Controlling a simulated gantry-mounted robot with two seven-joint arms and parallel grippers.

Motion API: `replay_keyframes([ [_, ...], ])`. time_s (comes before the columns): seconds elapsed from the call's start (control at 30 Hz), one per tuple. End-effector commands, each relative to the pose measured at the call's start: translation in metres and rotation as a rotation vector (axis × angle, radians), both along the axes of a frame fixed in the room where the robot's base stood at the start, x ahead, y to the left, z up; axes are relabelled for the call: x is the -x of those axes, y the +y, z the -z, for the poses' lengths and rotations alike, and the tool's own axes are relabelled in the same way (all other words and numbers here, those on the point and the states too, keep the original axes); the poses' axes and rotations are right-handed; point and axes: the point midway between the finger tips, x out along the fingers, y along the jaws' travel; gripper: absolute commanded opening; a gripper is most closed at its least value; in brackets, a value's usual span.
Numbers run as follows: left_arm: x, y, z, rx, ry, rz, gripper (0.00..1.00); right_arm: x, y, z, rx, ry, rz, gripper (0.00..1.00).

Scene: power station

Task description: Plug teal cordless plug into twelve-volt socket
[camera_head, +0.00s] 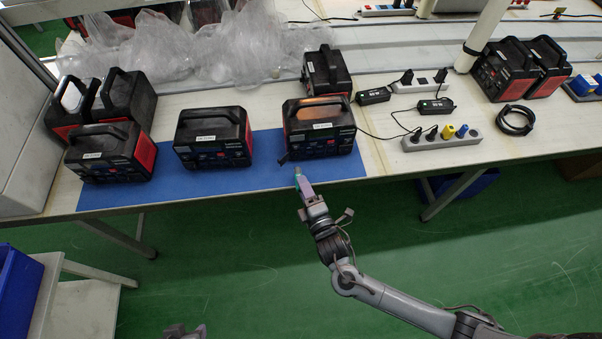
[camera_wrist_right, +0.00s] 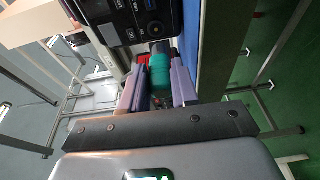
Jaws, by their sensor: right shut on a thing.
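The teal cordless plug (camera_wrist_right: 160,72) is between the purple fingers of my right gripper (camera_head: 302,184). In the wrist view its teal body shows between the fingers, with a dark end toward the power station. The right power station (camera_head: 319,127) stands on the blue mat, its front panel facing my right gripper. The gripper is just in front of the mat's near edge, below the panel. In the wrist view a round port (camera_wrist_right: 152,28) shows on the panel; I cannot tell whether it is the twelve-volt socket. My left gripper (camera_head: 185,331) shows only partly at the bottom edge.
Two more power stations stand on the blue mat (camera_head: 258,176), one in the middle (camera_head: 212,138) and one at the left (camera_head: 110,151). A power strip (camera_head: 442,139) with several plugs lies to the right. Plastic wrap (camera_head: 200,50) covers the back left. Green floor is open in front.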

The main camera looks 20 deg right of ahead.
Motion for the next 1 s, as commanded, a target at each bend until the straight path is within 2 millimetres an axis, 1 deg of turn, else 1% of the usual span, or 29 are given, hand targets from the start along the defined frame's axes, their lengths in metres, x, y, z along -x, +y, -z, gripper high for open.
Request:
replay_keyframes([
  [0.27, 0.0, 0.002, 0.007, -0.009, 0.0, 0.006, 0.43, -0.009, -0.002, 0.002, 0.004, -0.02, 0.0, 0.0],
  [0.8, 0.0, 0.001, 0.034, -0.003, 0.0, 0.002, 0.43, -0.048, -0.012, 0.003, 0.004, -0.019, -0.001, 0.0],
  [0.93, 0.0, 0.0, 0.039, 0.002, 0.0, -0.002, 0.43, -0.055, -0.014, 0.002, 0.004, -0.018, -0.001, 0.0],
  [1.0, 0.0, -0.001, 0.036, 0.003, 0.001, -0.002, 0.43, -0.054, -0.014, 0.001, 0.004, -0.016, -0.001, 0.0],
])
